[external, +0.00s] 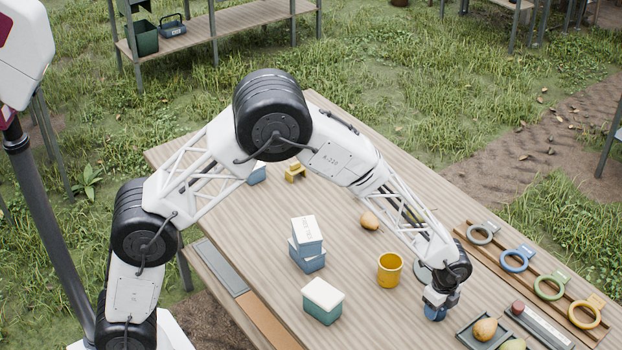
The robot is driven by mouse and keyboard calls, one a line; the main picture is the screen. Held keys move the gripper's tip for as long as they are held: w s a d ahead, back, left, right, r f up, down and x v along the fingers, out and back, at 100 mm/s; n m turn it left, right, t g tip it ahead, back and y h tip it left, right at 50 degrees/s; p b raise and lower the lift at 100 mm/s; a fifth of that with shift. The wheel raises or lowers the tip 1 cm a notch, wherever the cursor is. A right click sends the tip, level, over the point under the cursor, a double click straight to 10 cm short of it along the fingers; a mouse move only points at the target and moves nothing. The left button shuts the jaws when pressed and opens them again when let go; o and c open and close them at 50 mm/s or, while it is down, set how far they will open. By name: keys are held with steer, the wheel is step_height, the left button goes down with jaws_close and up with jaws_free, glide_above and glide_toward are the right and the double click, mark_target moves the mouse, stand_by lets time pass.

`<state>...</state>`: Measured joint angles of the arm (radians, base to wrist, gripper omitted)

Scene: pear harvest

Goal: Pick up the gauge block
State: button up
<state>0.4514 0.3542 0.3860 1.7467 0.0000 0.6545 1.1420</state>
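My gripper (436,308) is low over the right part of the wooden table (350,300), right of a yellow cup (389,270). Its fingers are small and seen from above, so their opening is unclear. A blue part shows at its lower end; I cannot tell whether that is a finger or a held thing. No object is clearly marked as the gauge block. A small yellow block-like piece (294,171) stands at the table's far side, partly behind my arm.
A loose pear (369,221) lies behind the cup. A dark tray (465,336) holds pears near my gripper. A wooden rack (485,257) with several coloured rings lines the right edge.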

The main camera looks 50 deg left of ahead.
steer(key=c, duration=0.4)
steer(key=shift+r, duration=0.15)
steer(key=shift+r, duration=1.35)
steer(key=shift+s+a+r, duration=0.1)
steer(key=shift+s+r, duration=0.1)
steer(key=shift+r, duration=0.15)
steer(key=s+a, duration=0.2)
steer(key=s, duration=0.2)
steer(key=s+a+r, duration=0.1)
steer(key=s+a, duration=0.1)
steer(key=s, duration=0.3)
steer(key=s+a, duration=0.2)
steer(key=s, duration=0.3)
steer(key=shift+a+r, duration=0.15)
steer(key=shift+a, duration=0.15)
